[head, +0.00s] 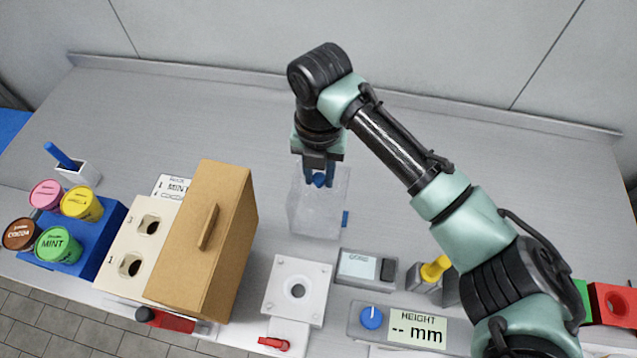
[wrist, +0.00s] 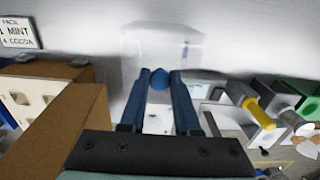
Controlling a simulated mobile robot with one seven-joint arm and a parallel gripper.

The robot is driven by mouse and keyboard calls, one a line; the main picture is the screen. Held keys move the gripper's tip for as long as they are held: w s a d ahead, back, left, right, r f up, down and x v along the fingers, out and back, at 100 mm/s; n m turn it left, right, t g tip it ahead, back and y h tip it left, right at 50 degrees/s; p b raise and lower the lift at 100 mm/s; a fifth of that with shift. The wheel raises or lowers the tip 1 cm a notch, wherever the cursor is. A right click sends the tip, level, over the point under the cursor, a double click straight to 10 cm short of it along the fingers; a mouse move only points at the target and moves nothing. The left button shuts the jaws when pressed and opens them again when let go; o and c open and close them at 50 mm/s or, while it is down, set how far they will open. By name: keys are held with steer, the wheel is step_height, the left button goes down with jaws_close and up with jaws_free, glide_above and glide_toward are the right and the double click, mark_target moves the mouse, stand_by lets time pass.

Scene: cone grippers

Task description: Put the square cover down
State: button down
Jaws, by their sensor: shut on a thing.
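The square cover (head: 318,212) is a clear, see-through box with a blue knob (head: 319,180) on top. My gripper (head: 319,178) points down with its blue fingers shut on the knob. The cover hangs upright below it over the grey table, behind the white plate; I cannot tell whether its bottom edge touches the table. In the wrist view the knob (wrist: 184,78) sits between the fingertips, and the faint clear walls of the cover (wrist: 160,45) show beyond.
A tan box with a handle (head: 228,215) stands close on the left. A white plate with a hole (head: 275,290), a grey scale (head: 367,266) and a height gauge (head: 415,328) lie in front. The table behind the cover (head: 200,120) is clear.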

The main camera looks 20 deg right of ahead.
steer(key=shift+f+p, duration=0.3)
steer(key=shift+f, duration=1.6)
steer(key=c, duration=0.6)
jaws_free()
